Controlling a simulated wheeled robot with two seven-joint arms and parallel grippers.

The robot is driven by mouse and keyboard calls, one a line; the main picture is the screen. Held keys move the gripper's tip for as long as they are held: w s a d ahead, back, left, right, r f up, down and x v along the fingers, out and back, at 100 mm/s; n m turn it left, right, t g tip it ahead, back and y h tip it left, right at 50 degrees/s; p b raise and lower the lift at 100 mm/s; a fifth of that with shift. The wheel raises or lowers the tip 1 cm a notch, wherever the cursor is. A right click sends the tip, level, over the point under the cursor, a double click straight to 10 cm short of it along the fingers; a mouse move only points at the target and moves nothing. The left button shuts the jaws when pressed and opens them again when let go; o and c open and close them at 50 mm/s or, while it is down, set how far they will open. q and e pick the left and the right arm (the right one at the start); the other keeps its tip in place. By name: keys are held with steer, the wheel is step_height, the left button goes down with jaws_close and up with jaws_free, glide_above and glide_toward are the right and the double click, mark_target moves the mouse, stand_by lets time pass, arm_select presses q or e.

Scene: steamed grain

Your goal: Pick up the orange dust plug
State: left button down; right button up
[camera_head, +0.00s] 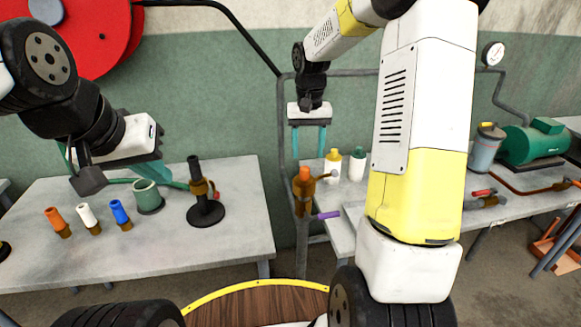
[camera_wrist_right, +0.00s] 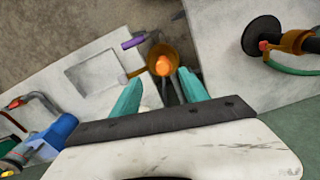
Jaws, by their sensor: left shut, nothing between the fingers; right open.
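An orange plug (camera_head: 304,175) sits on top of a brass fitting on a pipe stand beside the right table. It also shows in the right wrist view (camera_wrist_right: 163,66), end-on inside the brass ring. My right gripper (camera_head: 308,152) is open just above it, pointing down. In the right wrist view its two teal fingers (camera_wrist_right: 161,88) lie either side of the plug's line, with nothing between them. A second orange plug (camera_head: 56,218) stands in a brass base on the left table. My left gripper (camera_head: 154,172) is shut and empty above the left table, its fingertips partly hidden.
Bottles (camera_head: 357,166) stand behind right. My right arm hides part of the right table.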

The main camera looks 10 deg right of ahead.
mark_target(305, 168)
steer(key=f, duration=0.7)
steer(key=shift+s+a+f, duration=0.1)
steer(key=shift+a+f, duration=0.1)
steer(key=shift+a, duration=0.15)
jaws_close()
steer(key=shift+r, duration=0.1)
